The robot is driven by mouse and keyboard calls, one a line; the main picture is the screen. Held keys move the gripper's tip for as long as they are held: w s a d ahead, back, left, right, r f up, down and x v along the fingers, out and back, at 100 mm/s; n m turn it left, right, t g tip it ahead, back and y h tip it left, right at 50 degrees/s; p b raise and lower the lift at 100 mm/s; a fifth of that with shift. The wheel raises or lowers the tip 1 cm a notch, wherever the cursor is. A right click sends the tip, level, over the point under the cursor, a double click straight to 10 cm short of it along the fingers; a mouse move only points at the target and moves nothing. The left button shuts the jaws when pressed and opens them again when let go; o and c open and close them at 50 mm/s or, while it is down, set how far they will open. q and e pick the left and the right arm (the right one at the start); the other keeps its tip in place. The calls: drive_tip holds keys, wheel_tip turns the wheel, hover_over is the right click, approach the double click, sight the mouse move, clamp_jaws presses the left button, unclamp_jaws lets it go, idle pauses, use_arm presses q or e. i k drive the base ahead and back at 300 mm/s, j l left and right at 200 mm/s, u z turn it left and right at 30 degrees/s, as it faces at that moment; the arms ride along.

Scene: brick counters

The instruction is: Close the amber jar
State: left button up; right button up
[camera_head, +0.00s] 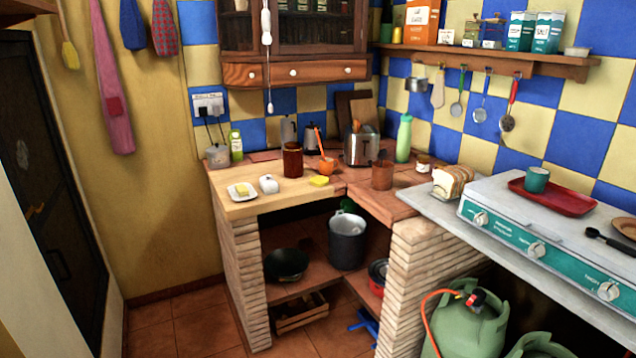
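A dark amber jar (292,161) stands upright on the wooden part of the corner counter, left of an orange cup (327,166) with a utensil in it. Its upper rim looks darker and reddish, but it is too small to tell whether a lid sits on it. I cannot make out a separate loose lid nearby. Neither of my grippers shows in this view.
A plate with butter (252,196), a white object (268,184) and a yellow sponge (319,181) lie in front of the jar. A toaster (361,147), a brown container (382,176) and a green bottle (403,138) stand to the right. Floor is clear at front left.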

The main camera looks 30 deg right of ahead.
sight(293, 156)
drive_tip(key=i+l+z, duration=0.35)
drive_tip(key=i, duration=1)
drive_tip(key=i+l+z, duration=0.1)
drive_tip(key=i+z, duration=0.2)
drive_tip(key=i, duration=1.05)
